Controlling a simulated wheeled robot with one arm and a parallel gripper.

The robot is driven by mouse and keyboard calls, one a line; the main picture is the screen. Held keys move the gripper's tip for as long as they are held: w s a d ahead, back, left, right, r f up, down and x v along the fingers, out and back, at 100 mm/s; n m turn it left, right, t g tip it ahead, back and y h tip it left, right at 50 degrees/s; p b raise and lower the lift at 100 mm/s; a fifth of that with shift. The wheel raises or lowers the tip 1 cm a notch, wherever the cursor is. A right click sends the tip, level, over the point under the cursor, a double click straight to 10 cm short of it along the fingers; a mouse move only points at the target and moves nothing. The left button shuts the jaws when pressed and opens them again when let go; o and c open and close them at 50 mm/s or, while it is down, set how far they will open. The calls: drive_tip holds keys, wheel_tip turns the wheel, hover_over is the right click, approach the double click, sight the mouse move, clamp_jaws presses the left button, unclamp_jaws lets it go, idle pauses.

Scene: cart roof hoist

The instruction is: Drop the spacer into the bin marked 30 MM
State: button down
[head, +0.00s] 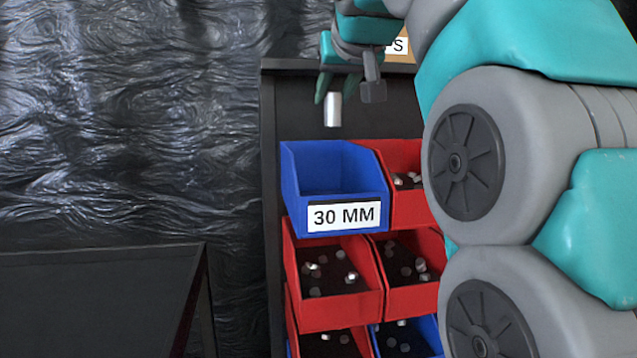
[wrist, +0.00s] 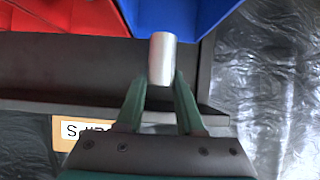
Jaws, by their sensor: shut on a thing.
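The spacer (head: 333,109) is a short silver cylinder. My gripper (head: 328,88) is shut on it, with the spacer hanging below the green fingertips. In the wrist view the spacer (wrist: 162,58) sits between the two fingertips (wrist: 160,85). The bin marked 30 MM (head: 291,185) is blue, with a white label on its front, and its visible inside looks empty. In the head view the spacer appears above the bin's back edge. In the wrist view the blue bin (wrist: 205,14) shows just past the spacer. How high the spacer is above the bin I cannot tell exactly.
A red bin (head: 405,158) with metal pieces adjoins on the right, partly hidden by my arm. More red bins (head: 333,318) and a blue one sit below. A dark back panel (head: 290,105) stands behind. A dark table (head: 90,285) is at lower left.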

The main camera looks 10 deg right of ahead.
sight(336, 124)
drive_tip(key=shift+f+b, duration=1.8)
drive_tip(key=shift+f, duration=1.05)
drive_tip(key=shift+c, duration=2.3)
unclamp_jaws()
drive_tip(key=shift+s, duration=0.1)
drive_tip(key=v, duration=0.7)
drive_tip(key=shift+s+r, duration=0.2)
drive_tip(key=shift+s, duration=0.15)
